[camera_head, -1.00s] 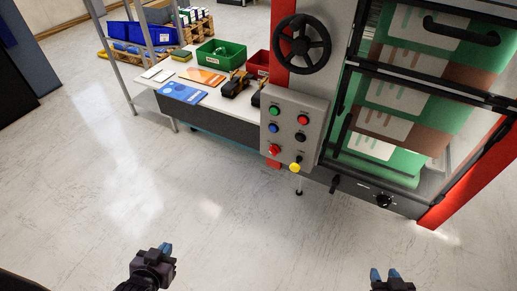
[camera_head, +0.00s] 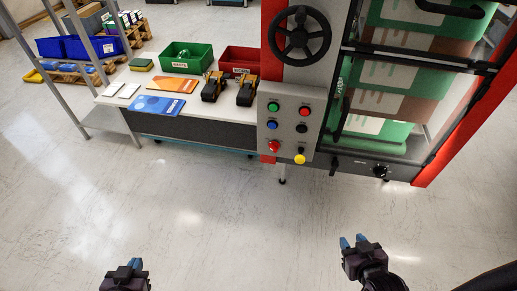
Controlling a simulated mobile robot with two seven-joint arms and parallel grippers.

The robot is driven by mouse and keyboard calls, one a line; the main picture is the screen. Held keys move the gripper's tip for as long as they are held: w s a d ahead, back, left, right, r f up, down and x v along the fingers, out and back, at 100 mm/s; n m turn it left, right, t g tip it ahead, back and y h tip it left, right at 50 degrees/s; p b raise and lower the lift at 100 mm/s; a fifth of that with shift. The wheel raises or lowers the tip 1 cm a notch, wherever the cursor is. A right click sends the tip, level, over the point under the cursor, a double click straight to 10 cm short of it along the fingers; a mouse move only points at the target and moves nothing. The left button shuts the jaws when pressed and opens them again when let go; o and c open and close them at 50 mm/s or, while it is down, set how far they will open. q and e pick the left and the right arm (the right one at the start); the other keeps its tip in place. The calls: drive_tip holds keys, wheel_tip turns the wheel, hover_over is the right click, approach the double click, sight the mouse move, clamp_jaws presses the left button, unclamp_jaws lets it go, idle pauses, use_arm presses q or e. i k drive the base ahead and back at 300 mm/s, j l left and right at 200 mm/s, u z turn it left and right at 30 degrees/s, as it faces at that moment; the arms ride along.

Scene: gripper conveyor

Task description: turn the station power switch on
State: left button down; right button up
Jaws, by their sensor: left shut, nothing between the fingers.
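The grey control panel (camera_head: 288,124) on the machine front carries several coloured buttons and a small black switch (camera_head: 301,150) above a yellow knob (camera_head: 300,159). A black rotary knob (camera_head: 380,171) and a black lever handle (camera_head: 333,166) sit on the machine's lower front strip. I cannot tell from labels which one is the station power switch. My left gripper (camera_head: 135,264) is shut and empty at the bottom left, well away from the panel. My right gripper (camera_head: 353,240) is open and empty, below the rotary knob in the picture and apart from the machine.
A black handwheel (camera_head: 302,36) is above the panel. A white table (camera_head: 125,96) to its left holds a green bin (camera_head: 187,64), a red bin (camera_head: 239,66), a blue booklet (camera_head: 157,105) and two yellow-black tools. The floor (camera_head: 230,220) in front is clear.

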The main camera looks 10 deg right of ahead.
sight(274, 146)
drive_tip(key=j, duration=0.8)
drive_tip(key=i+j+z, duration=0.15)
drive_tip(key=j, duration=0.65)
